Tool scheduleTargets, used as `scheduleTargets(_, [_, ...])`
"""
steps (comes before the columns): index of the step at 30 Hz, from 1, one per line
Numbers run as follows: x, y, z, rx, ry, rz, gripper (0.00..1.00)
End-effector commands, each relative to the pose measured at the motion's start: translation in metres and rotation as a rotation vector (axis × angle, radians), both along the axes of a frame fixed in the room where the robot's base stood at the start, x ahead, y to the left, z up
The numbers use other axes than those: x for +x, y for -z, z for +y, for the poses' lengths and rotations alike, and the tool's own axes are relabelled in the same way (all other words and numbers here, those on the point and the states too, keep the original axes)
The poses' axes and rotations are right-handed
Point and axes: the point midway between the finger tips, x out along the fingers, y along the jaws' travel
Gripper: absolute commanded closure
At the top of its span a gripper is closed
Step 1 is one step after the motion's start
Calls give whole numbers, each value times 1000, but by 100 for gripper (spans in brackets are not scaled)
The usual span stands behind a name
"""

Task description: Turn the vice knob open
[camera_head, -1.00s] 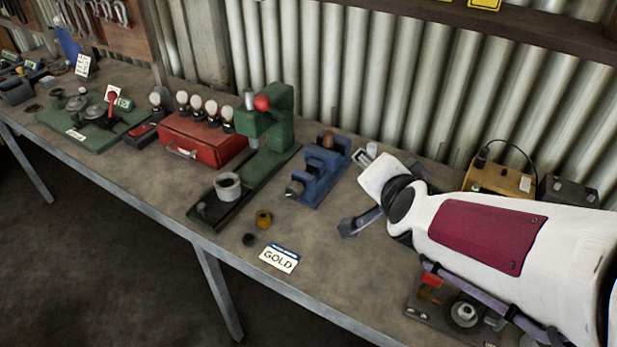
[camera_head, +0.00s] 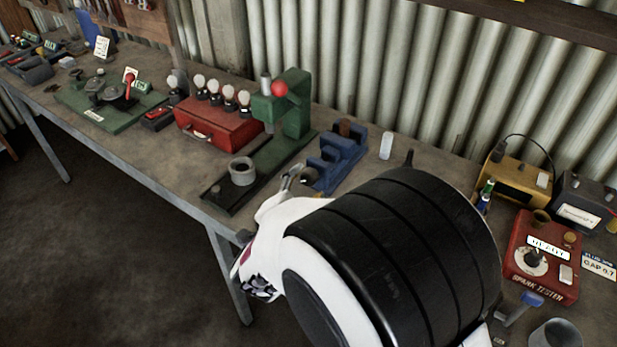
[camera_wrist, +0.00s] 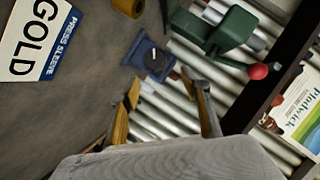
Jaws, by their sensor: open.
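The blue vice (camera_head: 345,155) stands on the bench just right of the green press. Its grey knob (camera_head: 310,176) is at the near end, partly hidden by my gripper and arm. In the wrist view the vice (camera_wrist: 138,52) is seen end-on, with the dark round knob (camera_wrist: 154,60) and a pale line across it. My gripper (camera_wrist: 165,88) is open and empty. Its two yellowish fingers point toward the vice, with the knob just beyond the tips, roughly between them. In the head view my gripper (camera_head: 290,178) shows only as a small part at the knob's left.
The green press (camera_head: 292,115) and red lamp box (camera_head: 215,130) stand left of the vice. A red spark tester (camera_head: 545,258) and yellow box (camera_head: 520,178) are to the right. In the wrist view a GOLD card (camera_wrist: 38,38) lies on the bench.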

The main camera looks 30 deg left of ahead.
Motion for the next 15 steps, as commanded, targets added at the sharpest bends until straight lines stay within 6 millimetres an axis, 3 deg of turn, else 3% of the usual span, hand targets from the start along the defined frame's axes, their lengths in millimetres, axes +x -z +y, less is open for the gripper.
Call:
scheduleTargets(6, [-17,15,8,0,30,-39,53])
scheduleTargets(15, [-19,17,9,0,35,-45,53])
